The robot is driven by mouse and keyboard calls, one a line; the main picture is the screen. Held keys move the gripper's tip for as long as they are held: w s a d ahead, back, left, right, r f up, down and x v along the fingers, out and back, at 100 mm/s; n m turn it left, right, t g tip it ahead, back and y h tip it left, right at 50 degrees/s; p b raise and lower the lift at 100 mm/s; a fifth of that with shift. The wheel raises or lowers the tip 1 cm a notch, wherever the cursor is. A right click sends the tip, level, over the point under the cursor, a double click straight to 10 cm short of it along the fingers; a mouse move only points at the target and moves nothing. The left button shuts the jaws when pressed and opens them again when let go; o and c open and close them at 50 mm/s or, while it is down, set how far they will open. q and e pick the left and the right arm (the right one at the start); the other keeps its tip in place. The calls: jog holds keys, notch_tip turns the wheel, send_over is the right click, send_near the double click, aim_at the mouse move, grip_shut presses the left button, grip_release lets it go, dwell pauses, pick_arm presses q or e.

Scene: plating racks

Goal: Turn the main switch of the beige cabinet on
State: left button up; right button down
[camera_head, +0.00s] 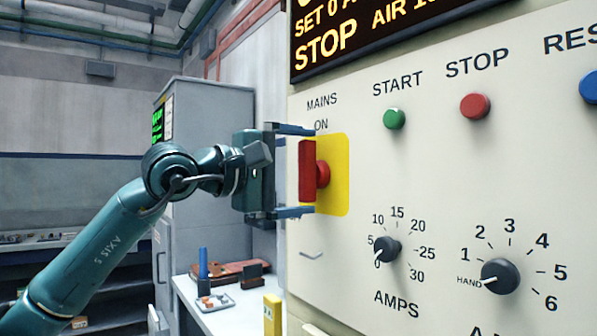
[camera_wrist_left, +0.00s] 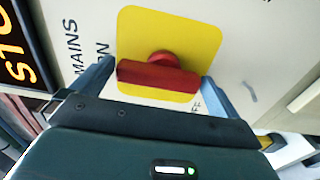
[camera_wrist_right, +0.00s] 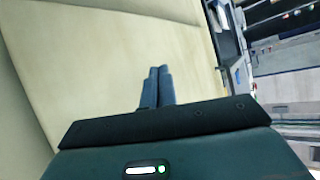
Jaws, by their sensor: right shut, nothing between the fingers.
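The main switch has a red bar handle (camera_head: 307,171) on a yellow plate (camera_head: 340,175), on the front of the beige cabinet (camera_head: 440,150). The handle stands upright in the head view, with "MAINS ON" above it. In the left wrist view the handle (camera_wrist_left: 158,76) lies crosswise, and the OFF lettering is partly hidden by a finger. My left gripper (camera_head: 292,171) is open, one finger above the handle and one below; contact cannot be told. My right gripper (camera_wrist_right: 157,86) is shut and empty, before a plain pale surface, and is not in the head view.
Green start (camera_head: 394,118) and red stop (camera_head: 475,106) buttons sit right of the switch, with an amps knob (camera_head: 386,249) and another knob (camera_head: 500,276) below. A lit display (camera_head: 370,30) is above. A bench (camera_head: 235,316) with small items stands lower left.

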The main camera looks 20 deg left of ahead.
pick_arm(q)
jog(key=b+v, duration=0.3)
jog(key=v, duration=1)
pick_arm(e)
jog(key=shift+w+a+f+m, duration=0.15)
jog(key=shift+f+m, duration=0.15)
jog(key=shift+f, duration=0.4)
jog(key=shift+f, duration=0.1)
